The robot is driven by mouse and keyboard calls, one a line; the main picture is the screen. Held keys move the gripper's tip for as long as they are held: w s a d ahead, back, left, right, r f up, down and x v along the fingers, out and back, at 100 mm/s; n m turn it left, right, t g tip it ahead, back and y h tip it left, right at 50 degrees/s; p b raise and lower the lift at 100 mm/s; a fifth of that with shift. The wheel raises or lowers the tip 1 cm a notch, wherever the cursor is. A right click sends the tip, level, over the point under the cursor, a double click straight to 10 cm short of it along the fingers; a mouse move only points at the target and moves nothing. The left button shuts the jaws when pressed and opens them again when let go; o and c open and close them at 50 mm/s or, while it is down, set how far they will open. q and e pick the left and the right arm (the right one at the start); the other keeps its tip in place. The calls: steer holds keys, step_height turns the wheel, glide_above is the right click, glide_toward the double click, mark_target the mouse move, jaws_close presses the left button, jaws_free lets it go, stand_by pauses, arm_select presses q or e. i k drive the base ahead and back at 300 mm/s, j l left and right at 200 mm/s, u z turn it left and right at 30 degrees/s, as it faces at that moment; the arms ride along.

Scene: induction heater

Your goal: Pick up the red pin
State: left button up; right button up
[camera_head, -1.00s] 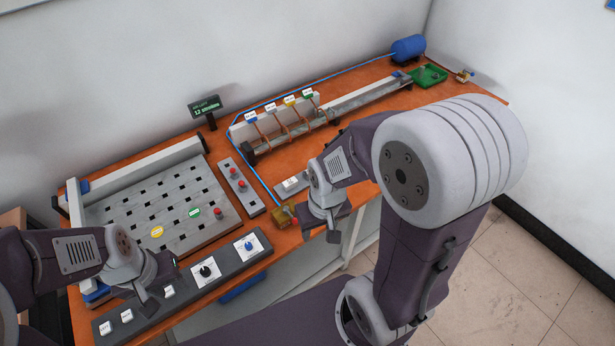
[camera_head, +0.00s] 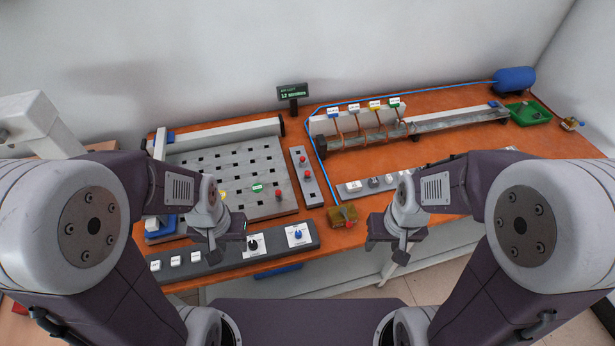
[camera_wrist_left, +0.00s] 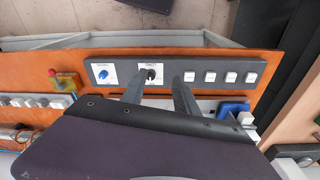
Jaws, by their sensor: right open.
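A small red pin (camera_head: 278,195) stands on the right part of the grey perforated plate (camera_head: 222,158). Two similar red pieces stand on the narrow grey strip beside the plate, an upper one (camera_head: 304,159) and a lower one (camera_head: 307,174). I cannot tell which one the task means. My left gripper (camera_head: 218,250) is over the front control panel, left of and nearer than the plate's pin. Its fingers are apart and empty in the left wrist view (camera_wrist_left: 158,92). My right gripper (camera_head: 398,250) is open and empty, in front of the table edge, right of the brass box.
The brass box (camera_head: 342,217) with a red knob sits at the front edge. The dark control panel (camera_head: 272,244) has dials and white buttons. A coil rack (camera_head: 365,128), small display (camera_head: 292,92), green tray (camera_head: 527,114) and blue cylinder (camera_head: 515,80) stand behind.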

mark_target(306, 177)
steer(key=i+l, duration=0.1)
steer(key=l, duration=0.25)
steer(key=i+l, duration=0.1)
steer(key=l, duration=0.25)
steer(key=i+l, duration=0.1)
steer(key=l, duration=0.25)
steer(key=i+l, duration=0.15)
steer(key=l, duration=0.2)
steer(key=i+l+z, duration=0.1)
steer(key=l, duration=0.25)
